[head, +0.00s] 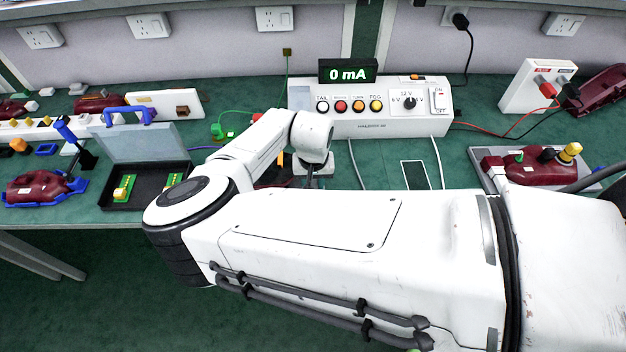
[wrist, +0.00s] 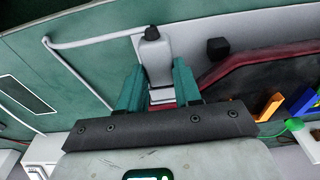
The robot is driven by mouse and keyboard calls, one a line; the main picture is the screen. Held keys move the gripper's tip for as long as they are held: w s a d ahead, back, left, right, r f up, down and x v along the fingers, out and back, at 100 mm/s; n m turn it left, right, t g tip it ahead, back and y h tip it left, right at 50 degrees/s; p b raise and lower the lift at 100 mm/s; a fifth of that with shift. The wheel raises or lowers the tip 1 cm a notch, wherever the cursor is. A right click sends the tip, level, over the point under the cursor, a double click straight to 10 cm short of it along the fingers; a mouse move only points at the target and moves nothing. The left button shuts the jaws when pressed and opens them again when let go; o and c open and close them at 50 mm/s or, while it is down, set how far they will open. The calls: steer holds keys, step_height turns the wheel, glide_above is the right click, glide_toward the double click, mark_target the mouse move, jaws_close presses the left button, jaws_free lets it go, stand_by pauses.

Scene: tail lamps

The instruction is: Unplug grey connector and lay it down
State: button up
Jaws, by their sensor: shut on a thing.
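In the wrist view, the grey connector (wrist: 156,58) sits between the two teal fingers of my gripper (wrist: 158,88), which is shut on it. A pale grey cable (wrist: 92,42) runs near its top end toward the left. A dark red lamp housing (wrist: 262,62) lies just to the right of the fingers. I cannot tell whether the connector is still seated in a socket. In the head view my own arm hides the connector and most of the gripper.
The white tester (head: 345,122) at the back of the green bench shows 0 mA on its display (head: 347,71). An open black case (head: 150,195) stands left of my arm. Another red lamp (head: 540,168) sits in a grey fixture at right.

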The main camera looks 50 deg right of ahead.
jaws_close()
steer(key=shift+a, duration=0.1)
steer(key=shift+s+a+p, duration=0.5)
steer(key=shift+a+p, duration=0.05)
steer(key=shift+p, duration=0.15)
steer(key=shift+s+a+p, duration=0.45)
steer(key=shift+a+p, duration=0.1)
steer(key=shift+s+a+r+p, duration=0.1)
steer(key=shift+s+a+p, duration=0.15)
steer(key=shift+a+p, duration=0.15)
steer(key=shift+s+a, duration=0.25)
steer(key=shift+a, duration=0.05)
